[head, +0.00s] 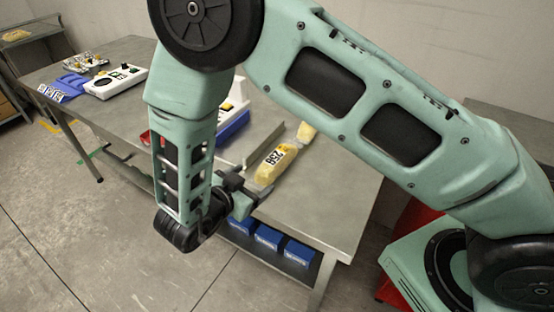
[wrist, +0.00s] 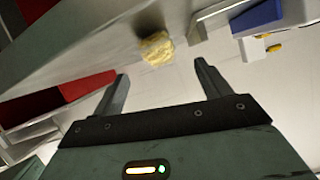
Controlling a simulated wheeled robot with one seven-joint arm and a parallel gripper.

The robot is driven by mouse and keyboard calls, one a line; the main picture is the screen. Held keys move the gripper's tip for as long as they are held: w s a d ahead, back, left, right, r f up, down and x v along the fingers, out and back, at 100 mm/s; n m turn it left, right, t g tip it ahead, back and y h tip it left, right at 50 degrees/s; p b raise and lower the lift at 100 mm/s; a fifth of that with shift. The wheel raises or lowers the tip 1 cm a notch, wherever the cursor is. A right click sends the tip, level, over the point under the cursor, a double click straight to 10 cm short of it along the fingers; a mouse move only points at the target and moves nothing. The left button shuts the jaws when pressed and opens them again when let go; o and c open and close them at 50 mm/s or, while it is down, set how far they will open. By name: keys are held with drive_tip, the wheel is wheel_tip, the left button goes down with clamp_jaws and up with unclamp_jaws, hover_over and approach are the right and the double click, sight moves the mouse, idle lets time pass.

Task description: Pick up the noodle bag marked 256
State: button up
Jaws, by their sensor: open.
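A yellow noodle bag (head: 271,170) with a white label that seems to read 256 lies on the grey metal table in the head view. A second yellow bag (head: 307,132) lies just behind it, its marking not visible. My gripper (head: 246,193) is by the table's front edge, close to the left front of the labelled bag. In the wrist view my gripper (wrist: 161,70) is open, with nothing between its fingers. One yellow bag (wrist: 157,48) shows beyond the fingertips; its label is not readable, so I cannot tell which bag it is.
The grey table (head: 325,195) is bare to the right of the bags. A white and blue machine (head: 233,115) stands left of them, partly behind my arm. A white box with a dial (head: 115,82) is farther left. Blue boxes (head: 268,237) sit under the table.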

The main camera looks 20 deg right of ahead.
sight(264, 173)
drive_tip(key=p+x, duration=0.2)
drive_tip(key=x, duration=0.6)
drive_tip(key=shift+d+f, duration=0.15)
drive_tip(key=shift+d, duration=0.05)
drive_tip(key=c, duration=1.2)
drive_tip(key=shift+c, duration=0.2)
